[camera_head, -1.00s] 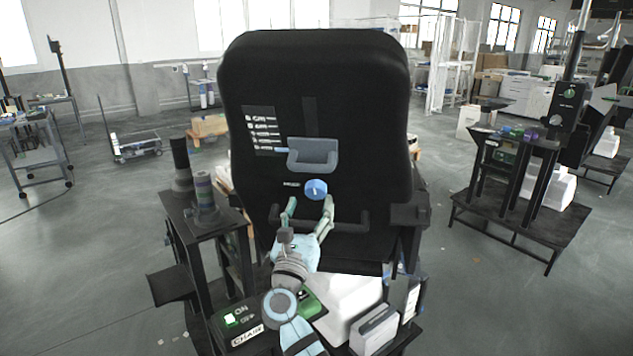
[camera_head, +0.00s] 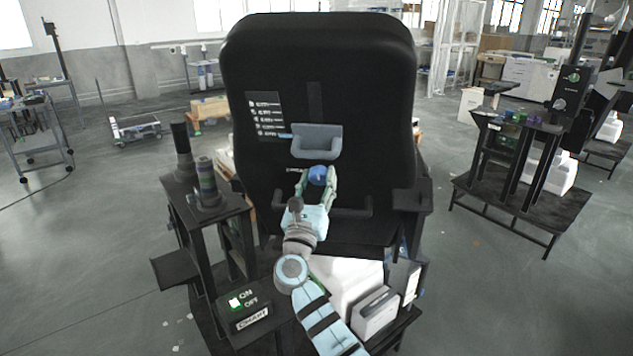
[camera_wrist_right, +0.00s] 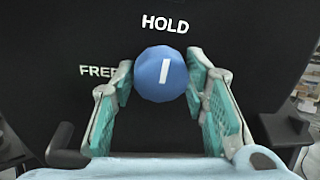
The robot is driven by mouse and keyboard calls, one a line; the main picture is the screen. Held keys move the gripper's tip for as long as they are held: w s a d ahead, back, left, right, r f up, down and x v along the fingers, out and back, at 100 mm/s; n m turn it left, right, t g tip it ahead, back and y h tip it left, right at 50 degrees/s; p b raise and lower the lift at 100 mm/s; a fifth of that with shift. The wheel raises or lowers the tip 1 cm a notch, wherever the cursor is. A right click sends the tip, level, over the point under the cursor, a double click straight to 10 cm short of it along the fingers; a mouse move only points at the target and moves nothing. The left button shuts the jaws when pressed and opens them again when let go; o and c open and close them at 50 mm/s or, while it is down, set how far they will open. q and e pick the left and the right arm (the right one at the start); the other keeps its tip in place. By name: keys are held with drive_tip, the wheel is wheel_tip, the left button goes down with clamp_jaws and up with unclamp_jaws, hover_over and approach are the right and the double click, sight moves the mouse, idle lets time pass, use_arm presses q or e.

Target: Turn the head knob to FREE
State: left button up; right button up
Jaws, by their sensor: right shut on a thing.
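The head knob (camera_head: 317,174) is a round blue knob on the black back of the chair (camera_head: 270,60), just under a grey bracket. In the right wrist view the knob (camera_wrist_right: 160,76) has a white line that stands nearly upright, toward the word HOLD (camera_wrist_right: 164,24) above it. The word FREE (camera_wrist_right: 97,71) is to the left of the knob, partly covered by a finger. My right gripper (camera_head: 317,181) has one finger on each side of the knob and is shut on it; both fingers also show in the right wrist view (camera_wrist_right: 160,90). My left gripper is not in view.
The grey bracket (camera_head: 317,140) sits just above the knob. A dark bar handle (camera_head: 352,211) runs below it. Open floor lies on both sides.

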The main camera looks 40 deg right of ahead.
drive_tip(key=n+h+p, duration=0.1)
drive_tip(key=n, duration=0.4)
drive_tip(key=shift+w, duration=0.1)
drive_tip(key=n+p, duration=0.1)
drive_tip(key=n, duration=0.4)
drive_tip(key=shift+f+p, duration=0.1)
drive_tip(key=shift+p, duration=0.25)
drive_tip(key=n+t+p, duration=0.1)
drive_tip(key=n, duration=0.5)
drive_tip(key=shift+p, duration=0.4)
drive_tip(key=n+p, duration=0.1)
drive_tip(key=n, duration=0.2)
drive_tip(key=n+t, duration=0.1)
drive_tip(key=n, duration=0.2)
drive_tip(key=shift+d+f+p, duration=0.15)
drive_tip(key=shift+p, duration=0.25)
drive_tip(key=shift+n, duration=0.4)
drive_tip(key=o, duration=1.1)
drive_tip(key=shift+o, duration=0.2)
